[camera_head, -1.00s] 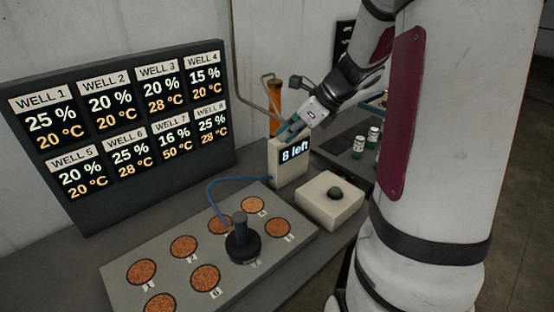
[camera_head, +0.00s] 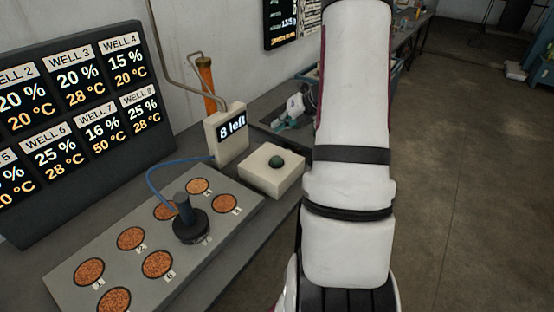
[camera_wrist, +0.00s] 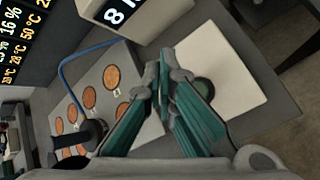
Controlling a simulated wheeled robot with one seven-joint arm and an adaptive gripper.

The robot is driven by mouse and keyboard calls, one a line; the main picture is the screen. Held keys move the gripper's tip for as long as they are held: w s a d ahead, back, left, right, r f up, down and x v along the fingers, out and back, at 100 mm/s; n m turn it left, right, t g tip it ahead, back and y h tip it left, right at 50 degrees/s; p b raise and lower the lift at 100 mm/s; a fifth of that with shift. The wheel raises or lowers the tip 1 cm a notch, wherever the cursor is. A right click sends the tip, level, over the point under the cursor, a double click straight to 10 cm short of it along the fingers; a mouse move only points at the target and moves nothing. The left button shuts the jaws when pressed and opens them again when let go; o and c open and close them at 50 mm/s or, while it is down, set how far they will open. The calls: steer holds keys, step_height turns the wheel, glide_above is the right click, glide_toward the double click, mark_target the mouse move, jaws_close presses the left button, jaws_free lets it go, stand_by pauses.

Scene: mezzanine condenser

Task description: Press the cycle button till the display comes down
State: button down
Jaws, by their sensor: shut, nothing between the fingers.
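The cycle button (camera_head: 277,162) is a dark green dome on top of a cream box (camera_head: 262,180). A cream display unit (camera_head: 231,146) beside it reads "8 left". My gripper (camera_head: 281,123) shows small in the head view, beyond the button box and right of the display, partly hidden by my arm. In the wrist view my gripper (camera_wrist: 163,72) is shut and empty, its teal fingers reaching over the box. The button (camera_wrist: 204,88) shows there partly behind the right finger. I see no clear contact with it.
A grey plate (camera_head: 75,262) with several round brown-filled wells and a black knobbed piece (camera_head: 190,222) on a blue cable lies left of the box. A dark board of well readings (camera_head: 90,150) stands behind it. An orange cylinder with pipes (camera_head: 207,85) stands behind the display.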

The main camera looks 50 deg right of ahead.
steer(key=b, duration=0.5)
glide_above(278, 157)
step_height(278, 157, down, 8)
steer(key=shift+r, duration=0.25)
steer(key=shift+f+b, duration=0.5)
steer(key=shift+f, duration=0.15)
steer(key=shift+f, duration=0.1)
stand_by(0.6)
steer(key=shift+f, duration=0.3)
steer(key=shift+f+b, duration=0.6)
steer(key=shift+b, duration=0.05)
stand_by(0.7)
steer(key=shift+r, duration=0.15)
steer(key=shift+r+p, duration=0.75)
steer(key=shift+r, duration=0.15)
